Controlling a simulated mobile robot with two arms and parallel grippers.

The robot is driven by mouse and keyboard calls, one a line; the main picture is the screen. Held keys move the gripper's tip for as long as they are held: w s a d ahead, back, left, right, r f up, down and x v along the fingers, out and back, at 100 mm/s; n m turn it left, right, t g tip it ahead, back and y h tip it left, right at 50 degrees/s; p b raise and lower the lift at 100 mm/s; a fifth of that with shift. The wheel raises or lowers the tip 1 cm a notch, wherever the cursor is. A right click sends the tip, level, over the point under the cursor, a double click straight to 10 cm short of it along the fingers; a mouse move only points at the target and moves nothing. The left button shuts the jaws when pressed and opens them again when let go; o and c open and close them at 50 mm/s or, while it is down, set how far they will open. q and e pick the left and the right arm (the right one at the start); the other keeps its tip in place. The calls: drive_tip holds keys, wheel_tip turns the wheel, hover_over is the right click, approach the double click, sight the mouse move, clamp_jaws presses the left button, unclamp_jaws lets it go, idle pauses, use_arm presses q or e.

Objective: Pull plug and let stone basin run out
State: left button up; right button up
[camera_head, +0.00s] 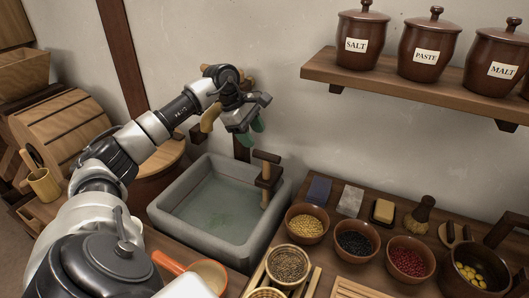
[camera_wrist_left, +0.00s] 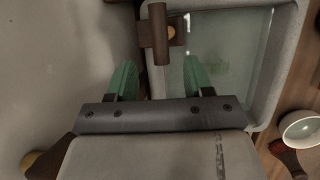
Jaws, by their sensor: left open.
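The grey stone basin (camera_head: 180,222) holds greenish water and stands against the wall. It also shows in the wrist view (camera_wrist_left: 284,60). At its back right corner is a wooden fitting with a crossbar on top (camera_head: 267,157), a dark block and a pale peg below it. I take this for the plug, but its lower end is not clear. The crossbar is at the top of the wrist view (camera_wrist_left: 158,45). My left gripper (camera_head: 252,131) is open and empty, above the basin's back edge, apart from the fitting. Its green fingertips (camera_wrist_left: 160,78) point toward the crossbar. My right gripper is not seen.
Right of the basin, a counter holds bowls of grain (camera_head: 307,223), a blue block (camera_head: 318,190) and a brush (camera_head: 421,212). A shelf (camera_head: 400,84) with lidded jars hangs above. A wooden barrel (camera_head: 62,128) stands left.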

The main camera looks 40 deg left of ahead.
sight(264, 153)
use_arm(q)
drive_tip(key=x, duration=0.7)
drive_tip(key=shift+w+d+f, duration=0.1)
